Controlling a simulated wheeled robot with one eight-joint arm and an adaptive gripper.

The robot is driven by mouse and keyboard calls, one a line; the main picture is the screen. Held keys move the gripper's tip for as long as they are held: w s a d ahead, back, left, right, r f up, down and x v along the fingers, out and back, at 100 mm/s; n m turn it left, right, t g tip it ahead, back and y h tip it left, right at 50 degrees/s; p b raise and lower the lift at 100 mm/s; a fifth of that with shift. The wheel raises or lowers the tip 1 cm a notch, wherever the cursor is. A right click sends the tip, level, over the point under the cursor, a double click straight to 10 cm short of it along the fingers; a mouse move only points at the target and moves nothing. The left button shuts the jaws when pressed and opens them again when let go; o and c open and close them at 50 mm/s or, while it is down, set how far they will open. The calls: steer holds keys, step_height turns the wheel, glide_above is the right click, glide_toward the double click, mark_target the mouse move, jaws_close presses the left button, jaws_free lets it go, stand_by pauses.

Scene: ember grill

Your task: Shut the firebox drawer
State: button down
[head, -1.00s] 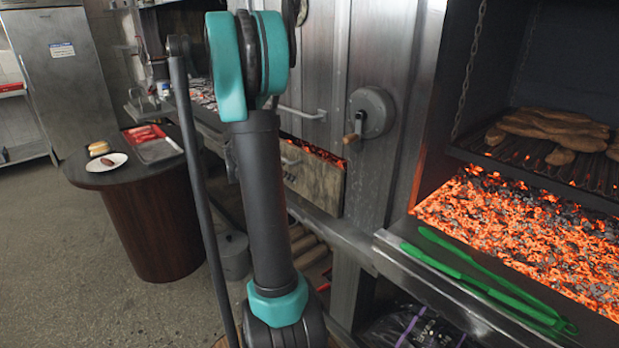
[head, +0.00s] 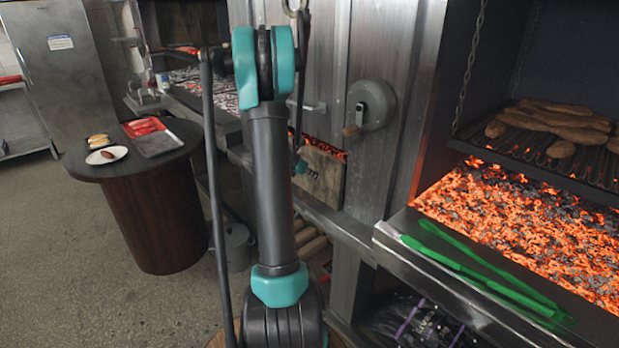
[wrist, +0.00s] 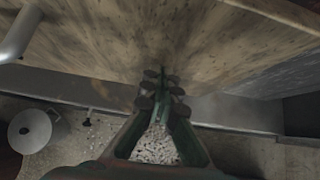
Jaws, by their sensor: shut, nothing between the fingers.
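The firebox drawer's pale, soot-stained front (head: 330,185) is in the middle of the head view, partly hidden behind my arm and gripper. Glowing embers (head: 322,147) show along its top edge, so it appears to stand out somewhat. My gripper (head: 308,172) is in front of this panel, shut and empty. In the wrist view, the stained panel (wrist: 200,40) fills the top, with a bar handle (wrist: 18,38) at the upper left. My gripper's fingertips (wrist: 162,88) point at the panel; I cannot tell whether they touch it.
The large grill (head: 530,220) with open coals and green tongs (head: 480,275) is at the right. A crank wheel (head: 371,104) juts from the metal wall. A round table (head: 160,220) with food stands at the left, a grey bucket (head: 238,245) below. Floor at left is clear.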

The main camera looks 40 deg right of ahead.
steer(key=shift+d, duration=0.1)
steer(key=shift+w+d+r, duration=0.1)
steer(key=shift+w+d, duration=0.05)
steer(key=shift+d, duration=1)
steer(key=shift+w+d, duration=0.1)
steer(key=shift+d, duration=1)
steer(key=shift+a, duration=0.35)
glide_toward(320, 170)
steer(key=a, duration=0.1)
steer(key=a+f, duration=0.1)
steer(key=a, duration=0.1)
steer(key=shift+s, duration=0.1)
